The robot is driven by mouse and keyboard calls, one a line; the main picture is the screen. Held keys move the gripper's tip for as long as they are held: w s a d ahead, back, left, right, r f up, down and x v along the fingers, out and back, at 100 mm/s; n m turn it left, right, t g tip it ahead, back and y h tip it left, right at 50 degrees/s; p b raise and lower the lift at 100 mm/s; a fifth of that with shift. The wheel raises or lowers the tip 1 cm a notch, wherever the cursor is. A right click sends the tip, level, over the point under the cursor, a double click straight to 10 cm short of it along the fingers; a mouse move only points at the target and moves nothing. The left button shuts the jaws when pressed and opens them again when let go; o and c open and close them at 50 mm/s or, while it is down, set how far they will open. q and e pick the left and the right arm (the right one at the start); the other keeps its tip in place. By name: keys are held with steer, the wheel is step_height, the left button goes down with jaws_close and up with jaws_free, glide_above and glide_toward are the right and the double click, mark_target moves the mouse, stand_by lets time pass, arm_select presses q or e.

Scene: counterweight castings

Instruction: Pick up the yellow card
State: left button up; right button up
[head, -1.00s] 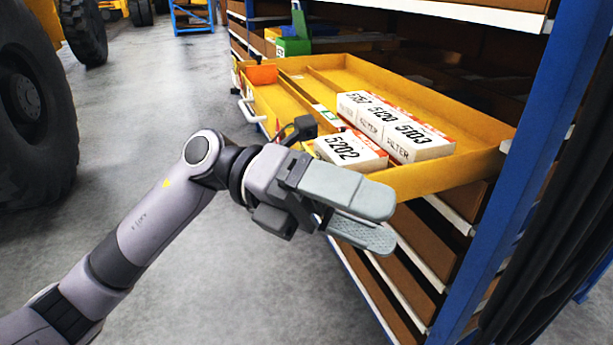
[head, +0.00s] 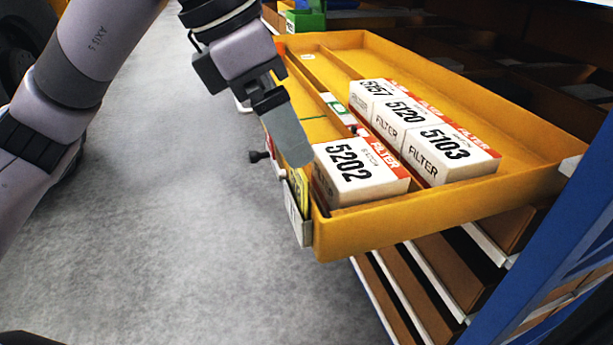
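A small yellow card (head: 301,187) shows at the outer left side of the pulled-out yellow drawer (head: 410,232). Its lower part is in a pale grey holder (head: 296,217) fixed to the drawer's side near the front corner. My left gripper (head: 294,152) points down just above the card, beside the drawer's left wall. One finger hides most of the other, so its opening does not show. I cannot tell whether it touches the card. My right gripper is not in view.
White filter boxes stand in the drawer, the 5202 box (head: 358,174) nearest the gripper and the 5103 box (head: 450,153) farther right. A dark knob (head: 259,156) sticks out at the drawer's left. A blue rack post (head: 560,240) stands at right.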

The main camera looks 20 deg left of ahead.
mark_target(298, 179)
arm_select(q)
steer(key=x, duration=0.4)
steer(key=s+x, duration=0.1)
steer(key=x, duration=0.1)
steer(key=shift+w+f+p, duration=0.15)
steer(key=shift+f+p, duration=0.2)
steer(key=shift+f, duration=0.05)
steer(key=shift+c, duration=0.3)
steer(key=c, duration=1)
